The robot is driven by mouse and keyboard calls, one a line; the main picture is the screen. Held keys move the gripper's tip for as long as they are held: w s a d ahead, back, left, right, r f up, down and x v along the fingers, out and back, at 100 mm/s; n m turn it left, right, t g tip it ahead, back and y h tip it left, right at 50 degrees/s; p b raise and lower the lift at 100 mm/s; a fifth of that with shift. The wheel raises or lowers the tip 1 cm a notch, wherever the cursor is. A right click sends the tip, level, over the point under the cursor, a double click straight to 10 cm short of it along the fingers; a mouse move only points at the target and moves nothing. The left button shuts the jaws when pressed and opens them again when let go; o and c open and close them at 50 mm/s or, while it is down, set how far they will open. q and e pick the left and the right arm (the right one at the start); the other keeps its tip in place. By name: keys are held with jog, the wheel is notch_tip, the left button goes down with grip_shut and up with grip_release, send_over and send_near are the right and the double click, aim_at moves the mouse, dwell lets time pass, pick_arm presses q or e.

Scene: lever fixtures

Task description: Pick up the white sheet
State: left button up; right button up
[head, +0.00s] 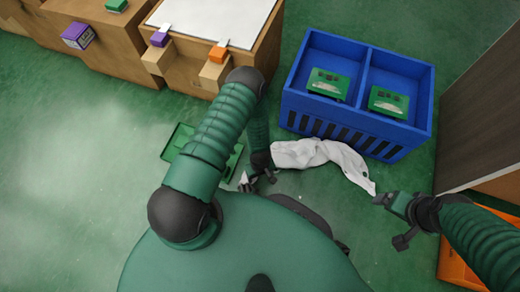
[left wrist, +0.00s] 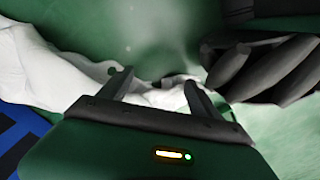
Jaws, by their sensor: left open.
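The white sheet (head: 318,155) lies crumpled in a long strip on the green floor in front of the blue crate. My left gripper (head: 258,182) is low at the sheet's left end. A small white bit shows on its other side in the head view. In the left wrist view, the fingers of my left gripper (left wrist: 158,88) stand apart, with the white sheet (left wrist: 50,75) between and beyond them. My right gripper (head: 385,200) is at the sheet's pointed right end. I cannot tell whether its jaws hold the cloth.
The blue crate (head: 293,103) has two compartments, with a green item in each. A green tray (head: 177,142) lies partly hidden behind my left arm. Wooden boxes (head: 120,62) line the back left. A dark panel (head: 480,120) and an orange bin (head: 455,265) are at right.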

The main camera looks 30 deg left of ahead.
pick_arm(q)
jog(key=shift+f+b, duration=0.4)
jog(key=shift+f, duration=0.25)
grip_shut()
dwell(0.4)
